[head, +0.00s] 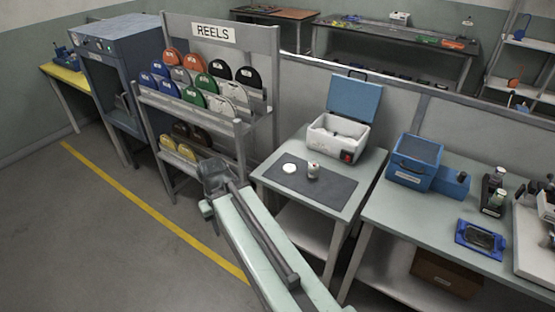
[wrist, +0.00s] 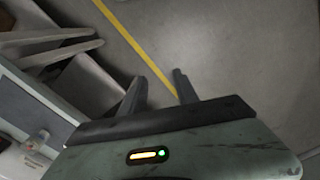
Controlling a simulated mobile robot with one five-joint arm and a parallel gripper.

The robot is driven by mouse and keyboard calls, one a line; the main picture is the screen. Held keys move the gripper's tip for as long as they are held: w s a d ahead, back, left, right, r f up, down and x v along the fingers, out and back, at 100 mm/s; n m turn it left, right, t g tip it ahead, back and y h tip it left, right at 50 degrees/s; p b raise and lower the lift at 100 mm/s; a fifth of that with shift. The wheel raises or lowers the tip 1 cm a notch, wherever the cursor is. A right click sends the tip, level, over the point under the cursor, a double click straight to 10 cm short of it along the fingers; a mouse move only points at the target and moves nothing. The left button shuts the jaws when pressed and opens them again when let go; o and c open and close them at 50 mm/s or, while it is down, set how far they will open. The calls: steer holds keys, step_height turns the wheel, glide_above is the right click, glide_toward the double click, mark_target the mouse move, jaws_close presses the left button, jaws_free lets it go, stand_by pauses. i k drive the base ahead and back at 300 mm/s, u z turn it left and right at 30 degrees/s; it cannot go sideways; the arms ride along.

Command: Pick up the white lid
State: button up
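The white lid (head: 289,168) is a small flat disc lying on a dark grey mat (head: 335,190) on a small table. In the head view my arm reaches up to the left of the small table, away from the lid. I cannot make out the lid for sure in the wrist view.
A white box with a raised blue lid (head: 325,131) stands behind the mat. A rack of colored reels (head: 232,140) is at the left of the table. A bench (head: 400,205) with blue boxes and tools is at the right. Open floor with a yellow line (head: 150,210) lies left.

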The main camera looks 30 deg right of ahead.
mark_target(289, 168)
steer(key=u, duration=0.1)
steer(key=i, duration=1.35)
steer(key=u, duration=0.15)
